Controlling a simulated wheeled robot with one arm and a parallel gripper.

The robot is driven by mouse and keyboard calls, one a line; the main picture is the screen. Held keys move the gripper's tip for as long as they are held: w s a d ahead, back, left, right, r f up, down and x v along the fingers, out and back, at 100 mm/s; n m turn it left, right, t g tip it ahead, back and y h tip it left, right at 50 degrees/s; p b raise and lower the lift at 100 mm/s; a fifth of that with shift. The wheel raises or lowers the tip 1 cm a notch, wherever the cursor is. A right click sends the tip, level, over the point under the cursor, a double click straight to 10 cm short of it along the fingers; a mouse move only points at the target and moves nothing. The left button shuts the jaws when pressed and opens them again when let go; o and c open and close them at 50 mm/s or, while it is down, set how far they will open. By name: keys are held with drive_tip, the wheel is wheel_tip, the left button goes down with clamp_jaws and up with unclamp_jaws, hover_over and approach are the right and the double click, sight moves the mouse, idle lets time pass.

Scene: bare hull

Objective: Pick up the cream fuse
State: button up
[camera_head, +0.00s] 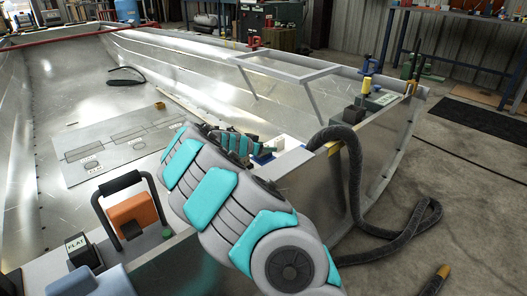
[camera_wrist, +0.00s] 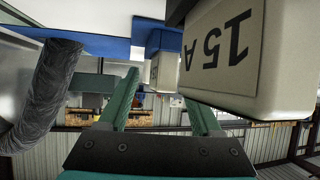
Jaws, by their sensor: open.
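In the wrist view, which looks upside down, a large cream block marked "15 A" (camera_wrist: 245,50) is close at the upper right, beside my right finger. A smaller cream piece (camera_wrist: 165,72) shows farther off, in line with the gap between the fingers. I cannot tell which of them is the cream fuse. My gripper (camera_wrist: 160,95) is open, its two teal fingers apart with nothing held between them. In the head view my arm reaches over the hull's near edge and largely hides the spot. A small white object (camera_head: 288,143) shows by my gripper there.
A blue surface (camera_wrist: 90,45) lies close to the blocks. A thick dark hose (camera_head: 355,185) loops over the hull's edge, and also shows at the left in the wrist view (camera_wrist: 50,95). An orange object (camera_head: 133,212) and a flat panel (camera_head: 115,142) lie to the left.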

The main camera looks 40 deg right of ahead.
drive_tip(key=shift+x, duration=1.2)
drive_tip(key=shift+c, duration=0.3)
clamp_jaws()
